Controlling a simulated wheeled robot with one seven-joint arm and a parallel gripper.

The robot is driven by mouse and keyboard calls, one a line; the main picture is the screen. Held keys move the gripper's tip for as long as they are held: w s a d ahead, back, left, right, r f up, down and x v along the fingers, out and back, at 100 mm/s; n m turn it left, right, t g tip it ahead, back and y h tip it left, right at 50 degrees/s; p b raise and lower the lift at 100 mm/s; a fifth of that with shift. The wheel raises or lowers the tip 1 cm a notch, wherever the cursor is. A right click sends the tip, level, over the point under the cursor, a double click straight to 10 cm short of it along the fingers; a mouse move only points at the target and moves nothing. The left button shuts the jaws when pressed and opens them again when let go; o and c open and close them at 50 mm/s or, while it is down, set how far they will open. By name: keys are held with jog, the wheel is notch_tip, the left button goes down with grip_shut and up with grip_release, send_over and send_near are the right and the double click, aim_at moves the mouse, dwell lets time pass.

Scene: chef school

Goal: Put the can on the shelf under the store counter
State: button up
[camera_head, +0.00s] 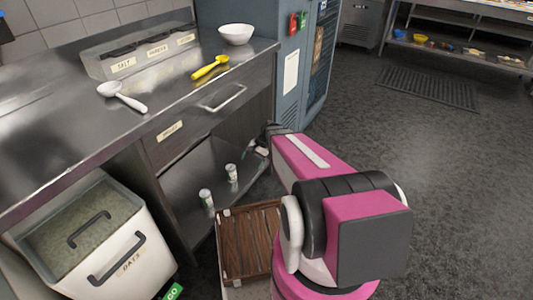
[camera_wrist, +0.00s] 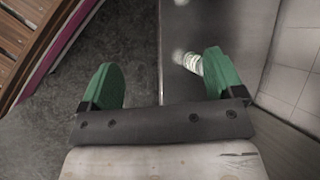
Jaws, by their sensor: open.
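Two small white-and-green cans stand on the shelf (camera_head: 184,184) under the steel counter in the head view: a nearer can (camera_head: 206,198) and a farther can (camera_head: 231,173). In the wrist view, my gripper (camera_wrist: 160,68) has its two green fingers spread wide, with nothing between them. The shelf (camera_wrist: 205,25) also shows there, with its edge between the fingers. A pale can (camera_wrist: 191,62) shows just left of the right finger, partly hidden by it; I cannot tell which can it is. In the head view my arm hides most of the gripper.
The counter (camera_head: 60,110) holds a labelled container (camera_head: 135,60), a white scoop (camera_head: 122,97), a yellow scoop (camera_head: 210,68) and a white bowl (camera_head: 236,34). An oats bin (camera_head: 125,262) stands at left. Grey floor (camera_head: 450,170) is open at right.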

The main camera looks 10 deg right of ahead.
jog(key=s+d+r+n+t+h, duration=0.1)
jog(key=s+d+r+n+h, duration=0.1)
jog(key=r, duration=0.4)
jog(key=s+d+r+n+t+h, duration=0.1)
jog(key=s+d+r+n+h, duration=0.2)
jog(key=s+r, duration=0.3)
jog(key=shift+s+r+n+h, duration=0.15)
jog(key=shift+s+n+h, duration=0.35)
jog(key=shift+n+h, duration=0.15)
